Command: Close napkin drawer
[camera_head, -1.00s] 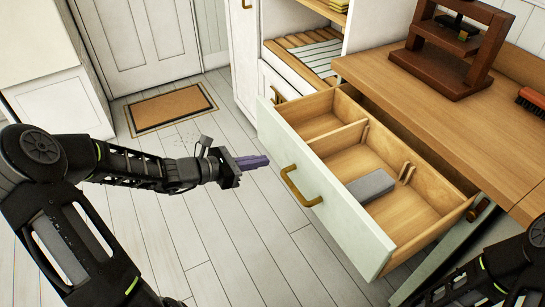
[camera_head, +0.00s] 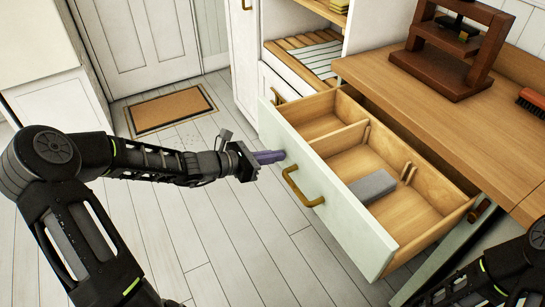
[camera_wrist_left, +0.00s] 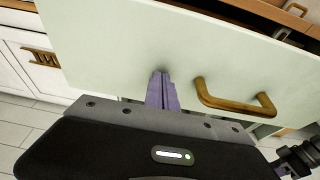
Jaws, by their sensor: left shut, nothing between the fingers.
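The napkin drawer (camera_head: 350,222) stands open, pulled out from under the wooden worktop, with a pale green front and wooden inside. Its brass handle (camera_head: 302,188) is on the front and also shows in the left wrist view (camera_wrist_left: 235,104). A grey block (camera_head: 372,186) lies inside the drawer. My left gripper (camera_head: 280,156) is shut and empty, its purple fingertips at the drawer front, left of the handle. In the left wrist view the fingertips (camera_wrist_left: 160,75) meet or nearly meet the panel; I cannot tell if they touch.
The worktop (camera_head: 440,110) holds a brown wooden stand (camera_head: 445,60) and a red brush (camera_head: 531,100). A white cabinet with slatted shelves (camera_head: 312,50) stands behind the drawer. A doormat (camera_head: 170,107) lies on open floor by the door.

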